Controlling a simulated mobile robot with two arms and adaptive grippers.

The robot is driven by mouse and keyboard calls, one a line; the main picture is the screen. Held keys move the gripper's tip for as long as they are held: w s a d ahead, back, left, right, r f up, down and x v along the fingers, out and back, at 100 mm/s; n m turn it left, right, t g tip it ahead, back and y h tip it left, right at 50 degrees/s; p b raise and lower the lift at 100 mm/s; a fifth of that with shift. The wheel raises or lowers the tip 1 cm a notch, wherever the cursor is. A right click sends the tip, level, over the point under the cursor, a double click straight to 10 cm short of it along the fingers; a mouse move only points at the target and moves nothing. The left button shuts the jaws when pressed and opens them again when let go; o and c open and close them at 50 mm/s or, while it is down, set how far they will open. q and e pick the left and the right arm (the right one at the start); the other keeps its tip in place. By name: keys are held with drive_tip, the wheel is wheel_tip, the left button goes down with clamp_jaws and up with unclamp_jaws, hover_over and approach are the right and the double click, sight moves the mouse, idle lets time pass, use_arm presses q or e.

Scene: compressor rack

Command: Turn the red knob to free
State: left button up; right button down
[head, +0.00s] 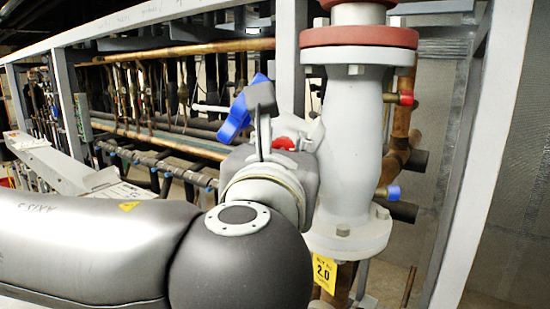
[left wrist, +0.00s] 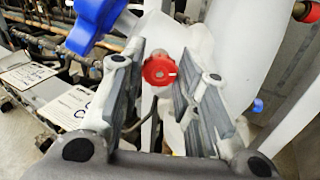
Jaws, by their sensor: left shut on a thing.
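The red knob (left wrist: 159,71) shows in the left wrist view as a round red cap with a small white mark on its right side. In the head view a small part of the red knob (head: 285,143) shows past my left gripper (head: 283,131), beside the white valve body. My wrist hides the rest of the knob and most of the fingers. My right gripper is not in view.
A blue handle (head: 235,117) sits just left of my gripper; it also shows in the left wrist view (left wrist: 95,25). A yellow tag (head: 325,271) hangs below. Copper pipes run behind.

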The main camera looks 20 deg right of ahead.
use_arm(q)
drive_tip(key=shift+w+a+f+n+b, duration=0.1)
drive_tip(key=shift+n+b, duration=4.2)
drive_tip(key=shift+b, duration=0.05)
drive_tip(key=shift+f+n+b, duration=0.1)
drive_tip(key=shift+n+b, duration=4.2)
drive_tip(key=o, duration=1)
drive_tip(key=shift+r, duration=0.1)
drive_tip(key=v, duration=0.7)
drive_tip(key=shift+s, duration=0.25)
